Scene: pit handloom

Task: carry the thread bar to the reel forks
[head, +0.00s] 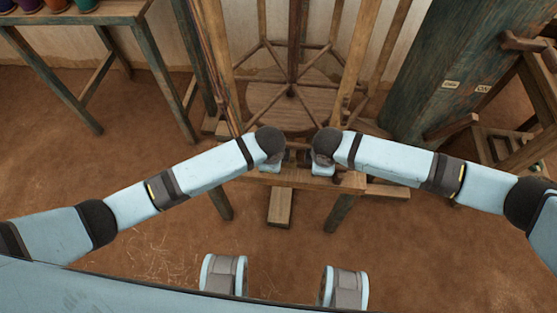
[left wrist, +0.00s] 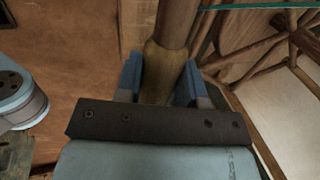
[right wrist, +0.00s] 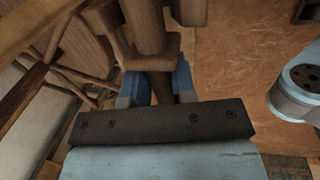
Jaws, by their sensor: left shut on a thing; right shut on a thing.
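The thread bar is a brown wooden rod, seen as a thick shaft in the left wrist view (left wrist: 178,25) and in the right wrist view (right wrist: 146,25). My left gripper (head: 275,168) and my right gripper (head: 322,168) are close together at the front of the wooden reel frame (head: 265,177). In the left wrist view, the blue fingers (left wrist: 158,80) close on the bar's end. In the right wrist view, the fingers (right wrist: 156,85) close on it below a squarish wooden collar. The reel forks cannot be told apart from the frame; my wrists hide much of the area.
Wooden reel spokes (head: 290,92) and upright posts stand just behind my grippers. A green-painted post (head: 440,70) with small labels is at the right. A table with coloured pots (head: 58,5) is at the upper left.

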